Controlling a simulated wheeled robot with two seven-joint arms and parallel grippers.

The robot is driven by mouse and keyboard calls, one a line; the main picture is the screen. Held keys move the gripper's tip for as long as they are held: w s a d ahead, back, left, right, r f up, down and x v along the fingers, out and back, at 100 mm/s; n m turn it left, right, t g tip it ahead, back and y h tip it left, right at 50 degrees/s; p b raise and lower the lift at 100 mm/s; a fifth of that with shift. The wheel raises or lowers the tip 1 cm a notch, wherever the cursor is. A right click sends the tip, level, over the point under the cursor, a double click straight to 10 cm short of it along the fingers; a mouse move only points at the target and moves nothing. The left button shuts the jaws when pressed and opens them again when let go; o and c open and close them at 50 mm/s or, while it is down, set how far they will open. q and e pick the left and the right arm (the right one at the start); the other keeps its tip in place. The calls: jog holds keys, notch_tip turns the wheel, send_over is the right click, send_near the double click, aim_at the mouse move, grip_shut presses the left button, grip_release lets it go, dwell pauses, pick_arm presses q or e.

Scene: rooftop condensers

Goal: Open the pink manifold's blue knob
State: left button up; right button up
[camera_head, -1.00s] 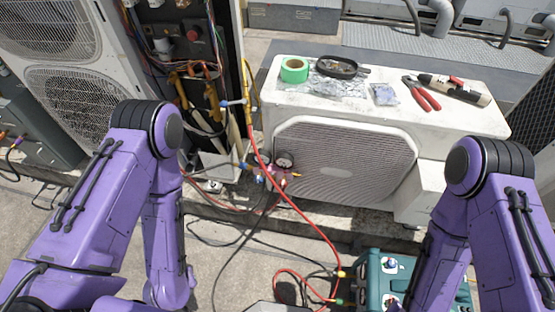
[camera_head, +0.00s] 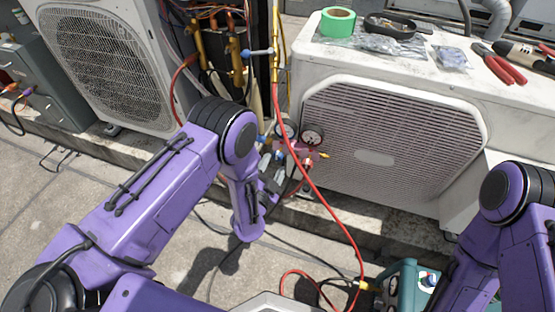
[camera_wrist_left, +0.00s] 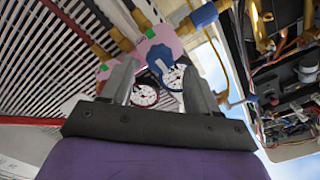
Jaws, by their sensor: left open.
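The pink manifold (camera_head: 297,152) hangs in front of the white condenser's grille, with two round gauges (camera_head: 312,134) on it. In the left wrist view the pink body (camera_wrist_left: 167,36) is close ahead. A blue part (camera_wrist_left: 159,58) beside a gauge shows between my fingertips, and another blue piece (camera_wrist_left: 200,17) sits at upper right; I cannot tell which is the knob. My left gripper (camera_wrist_left: 158,88) is open and empty, its fingers pointing at the manifold, contact unclear. In the head view it (camera_head: 279,165) is just below the manifold, partly hidden by my arm. My right gripper is out of view.
A red hose (camera_head: 327,211) runs past the manifold to the ground near a teal machine (camera_head: 404,285). The white condenser (camera_head: 475,105) carries green tape (camera_head: 337,21), a black dish (camera_head: 393,24) and red-handled pliers (camera_head: 500,66).

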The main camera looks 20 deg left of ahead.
aim_at(277, 159)
pick_arm(q)
jog(key=w, duration=0.4)
jog(key=shift+w, duration=0.4)
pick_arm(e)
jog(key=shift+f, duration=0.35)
pick_arm(q)
jog(key=c, duration=1)
jog(key=shift+c, duration=0.2)
